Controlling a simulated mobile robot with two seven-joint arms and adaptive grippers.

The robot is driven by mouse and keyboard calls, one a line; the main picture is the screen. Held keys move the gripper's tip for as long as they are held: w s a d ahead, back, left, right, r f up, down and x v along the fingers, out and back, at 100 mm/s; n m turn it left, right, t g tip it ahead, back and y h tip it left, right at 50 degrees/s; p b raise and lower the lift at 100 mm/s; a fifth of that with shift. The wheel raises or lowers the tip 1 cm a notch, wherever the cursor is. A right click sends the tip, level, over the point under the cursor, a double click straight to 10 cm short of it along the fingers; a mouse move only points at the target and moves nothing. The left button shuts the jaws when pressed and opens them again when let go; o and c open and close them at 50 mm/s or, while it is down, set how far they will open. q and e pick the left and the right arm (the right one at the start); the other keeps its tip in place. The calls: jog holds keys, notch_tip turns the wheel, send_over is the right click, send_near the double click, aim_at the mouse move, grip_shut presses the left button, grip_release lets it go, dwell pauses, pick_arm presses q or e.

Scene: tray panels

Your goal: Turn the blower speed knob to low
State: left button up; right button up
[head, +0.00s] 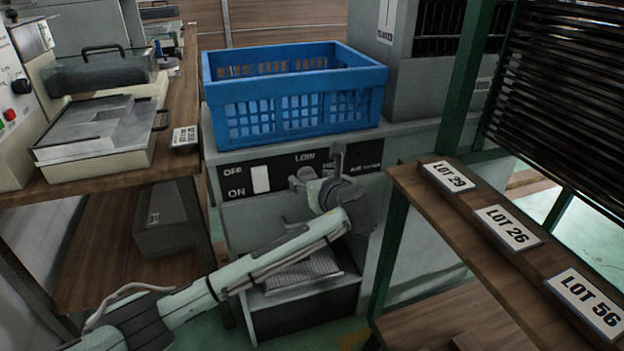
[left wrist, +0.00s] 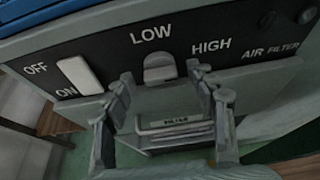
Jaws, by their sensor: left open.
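The blower panel (left wrist: 112,53) is a black strip marked OFF, ON, LOW, HIGH and AIR FILTER on a grey cabinet. In the left wrist view the grey speed knob (left wrist: 159,67) sits just below LOW, with HIGH to its right. I cannot tell its exact setting. My left gripper (left wrist: 160,74) is open, with one finger on either side of the knob; contact is not clear. In the head view my left gripper (head: 319,168) is in front of the panel and hides the knob. My right gripper is not in view.
A white rocker switch (head: 260,179) is left of the knob. A blue crate (head: 300,108) stands on the cabinet above the panel. A wooden shelf (head: 450,215) with LOT labels is at right. A bench (head: 185,100) with equipment is at left.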

pick_arm(q)
jog(key=c, duration=1.2)
jog(key=shift+o, duration=0.2)
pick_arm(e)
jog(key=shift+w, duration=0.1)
pick_arm(q)
jog(key=n+h, duration=0.2)
jog(key=n, duration=0.1)
jog(key=shift+s+a+f+t, duration=0.15)
jog(key=shift+s+a+t, duration=0.05)
jog(key=shift+a+t, duration=0.2)
jog(key=shift+s+a+f+n+t+h+b, duration=0.15)
jog(key=shift+n+t+h+b, duration=0.45)
jog(key=shift+n+b, duration=0.8)
jog(key=shift+w+a+f+n+t+h+b, duration=0.1)
jog(key=shift+f+n+t+h+b, duration=0.15)
jog(key=shift+n+t+h+b, duration=0.75)
jog(key=shift+s+a+f+n+t+h+b, duration=0.1)
jog(key=shift+f+n+t+b, duration=0.15)
jog(key=shift+n+b, duration=1.55)
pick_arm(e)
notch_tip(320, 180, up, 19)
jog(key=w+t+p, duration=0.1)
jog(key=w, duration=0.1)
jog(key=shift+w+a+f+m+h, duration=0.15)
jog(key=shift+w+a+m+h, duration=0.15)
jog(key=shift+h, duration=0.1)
